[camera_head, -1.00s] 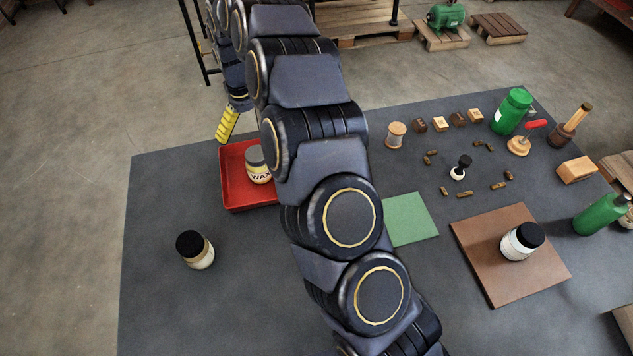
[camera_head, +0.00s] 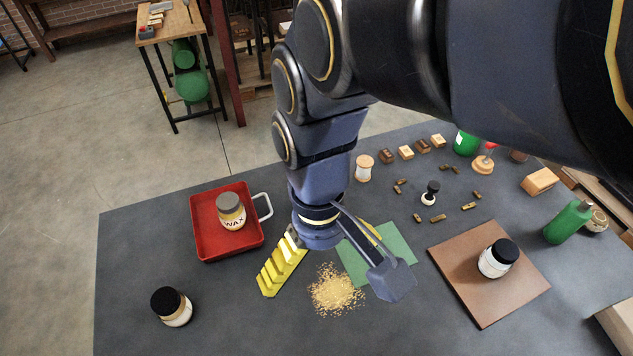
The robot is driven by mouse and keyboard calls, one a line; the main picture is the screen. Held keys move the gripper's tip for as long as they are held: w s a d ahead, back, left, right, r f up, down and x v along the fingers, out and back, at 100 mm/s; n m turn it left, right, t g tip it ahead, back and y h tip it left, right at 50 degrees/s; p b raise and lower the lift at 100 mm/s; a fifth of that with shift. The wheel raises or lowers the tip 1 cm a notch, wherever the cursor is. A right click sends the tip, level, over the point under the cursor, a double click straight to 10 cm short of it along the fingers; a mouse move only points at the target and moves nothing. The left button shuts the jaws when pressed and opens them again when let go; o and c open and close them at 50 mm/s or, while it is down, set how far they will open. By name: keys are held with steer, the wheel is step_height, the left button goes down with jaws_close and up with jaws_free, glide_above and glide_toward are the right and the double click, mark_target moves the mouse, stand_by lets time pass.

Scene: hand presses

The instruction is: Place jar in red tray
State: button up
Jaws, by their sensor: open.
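A jar labelled WAX with a grey lid (camera_head: 231,211) stands upright inside the red tray (camera_head: 205,247), at the left of the table. A jar with a black lid (camera_head: 172,307) stands on the bare table in front of the tray. Another black-lidded jar (camera_head: 497,258) with a white body stands on the brown board (camera_head: 470,300) at the right. My gripper (camera_head: 329,282) is open and empty, with fingers spread above the table between the tray and the brown board. It is apart from all the jars.
A pile of golden grains (camera_head: 335,290) lies below my gripper, beside a green mat (camera_head: 357,265). A pale loop handle (camera_head: 264,207) is at the tray's right side. Small stamps, brass pieces and green bottles (camera_head: 568,221) fill the back right.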

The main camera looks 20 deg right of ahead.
steer(key=shift+m, duration=0.6)
steer(key=s, duration=0.3)
steer(key=s+d, duration=0.1)
steer(key=s, duration=0.1)
steer(key=shift+s+f, duration=0.15)
steer(key=shift+f, duration=0.25)
